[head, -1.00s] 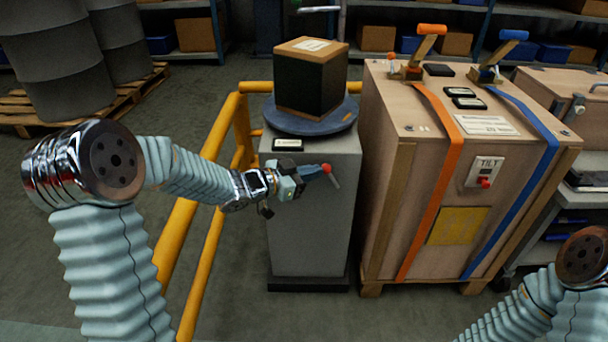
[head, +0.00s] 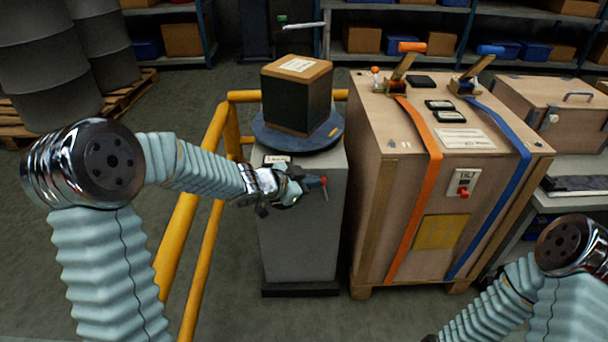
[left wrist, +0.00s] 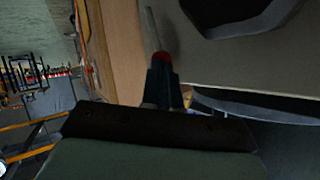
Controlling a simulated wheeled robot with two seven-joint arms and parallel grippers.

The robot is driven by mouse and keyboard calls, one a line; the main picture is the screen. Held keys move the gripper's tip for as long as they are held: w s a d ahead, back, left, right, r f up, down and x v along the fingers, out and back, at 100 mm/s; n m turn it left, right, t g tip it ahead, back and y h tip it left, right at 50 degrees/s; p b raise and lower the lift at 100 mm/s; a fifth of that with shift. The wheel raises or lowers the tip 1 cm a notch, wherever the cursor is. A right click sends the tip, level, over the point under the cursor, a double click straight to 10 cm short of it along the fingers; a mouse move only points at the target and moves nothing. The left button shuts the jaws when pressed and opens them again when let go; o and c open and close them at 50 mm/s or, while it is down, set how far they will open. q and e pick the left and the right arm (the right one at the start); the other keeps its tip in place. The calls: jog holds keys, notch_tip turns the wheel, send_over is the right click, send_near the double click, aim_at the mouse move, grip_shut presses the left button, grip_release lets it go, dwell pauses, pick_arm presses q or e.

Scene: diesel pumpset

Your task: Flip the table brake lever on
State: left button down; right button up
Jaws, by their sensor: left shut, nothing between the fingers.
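The table brake lever (head: 325,192) is a thin grey rod with a red end on the front of the grey pedestal (head: 300,235). In the head view it points almost straight down. My left gripper (head: 315,182) is shut and empty, with its tips at the lever's red end. In the left wrist view the lever (left wrist: 152,30) extends beyond the shut fingers (left wrist: 160,85), its red end right at the tips. I cannot tell whether they touch.
A round blue turntable (head: 265,138) on the pedestal bears a black and brown box (head: 297,95). A strapped wooden crate (head: 370,190) stands close on the right. A yellow rail (head: 185,230) runs on the left, close to my left arm.

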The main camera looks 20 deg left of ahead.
pick_arm(q)
jog(key=d+y, duration=0.1)
jog(key=d+m+g+y+p, duration=0.1)
jog(key=d, duration=0.1)
jog(key=w+d+r+g+y, duration=0.1)
jog(key=shift+w+d+m+y, duration=0.1)
jog(key=shift+d+m+y, duration=0.05)
jog(key=shift+m+y, duration=0.25)
pick_arm(e)
jog(key=shift+s+a+r, duration=0.1)
jog(key=shift+a+r, duration=0.1)
jog(key=shift+r, duration=0.4)
jog(key=shift+a+r, duration=0.15)
jog(key=shift+r, duration=0.45)
pick_arm(q)
jog(key=shift+r+p, duration=0.15)
jog(key=shift+p, duration=0.2)
pick_arm(e)
jog(key=shift+r, duration=0.1)
pick_arm(q)
jog(key=shift+r+p, duration=0.6)
jog(key=shift+r, duration=0.1)
pick_arm(e)
jog(key=shift+r, duration=0.6)
